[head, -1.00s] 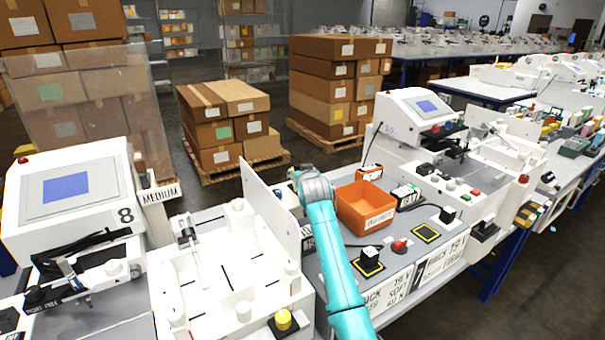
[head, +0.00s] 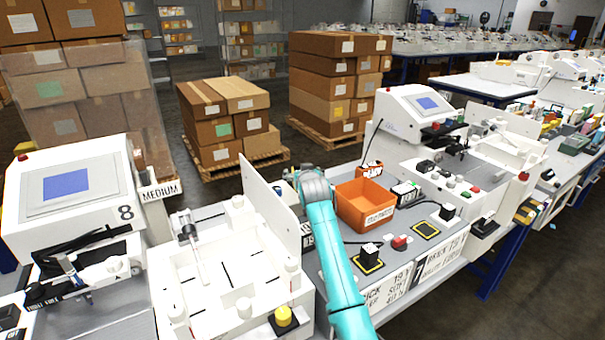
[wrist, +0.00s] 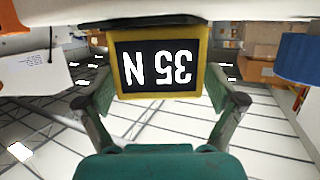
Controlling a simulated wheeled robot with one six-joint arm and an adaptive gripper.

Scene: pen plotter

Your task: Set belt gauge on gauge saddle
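In the wrist view, a yellow-edged block with a black face marked "35 N", seen upside down (wrist: 160,68), sits between the fingers of my gripper (wrist: 160,95). I take it to be the belt gauge. Both green finger pads press against its sides. A pale part crosses the top of the view just above it. In the head view, my teal arm hides the gripper and the gauge. I cannot tell for sure which part is the gauge saddle.
A white plotter bed (head: 212,268) with an upright white panel stands left of my arm.

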